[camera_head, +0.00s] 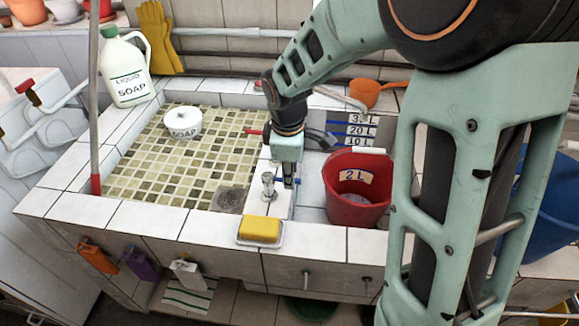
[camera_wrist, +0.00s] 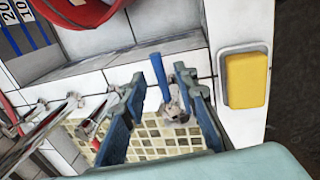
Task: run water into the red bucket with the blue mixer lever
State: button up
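The red bucket (camera_head: 345,208) stands upright in the right basin, marked "2 L"; its red side also shows at the top of the wrist view (camera_wrist: 82,14). I cannot tell whether water is in it, and no stream shows. My gripper (camera_head: 288,180) points down over the divider between the basins, left of the bucket. In the wrist view, my gripper (camera_wrist: 160,82) has its two dark blue fingers apart. The blue mixer lever (camera_wrist: 161,80) stands in the gap between them, above metal tap fittings (camera_wrist: 175,110). I cannot tell whether a finger touches it. The head view mostly hides the lever.
A yellow sponge (camera_head: 260,229) lies on the front ledge, close to my gripper. A metal knob (camera_head: 268,185) stands beside the gripper. A soap bottle (camera_head: 125,72) and orange scoop (camera_head: 366,91) stand behind.

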jog(key=shift+w+f, duration=0.1)
jog(key=shift+f, duration=0.45)
grip_shut()
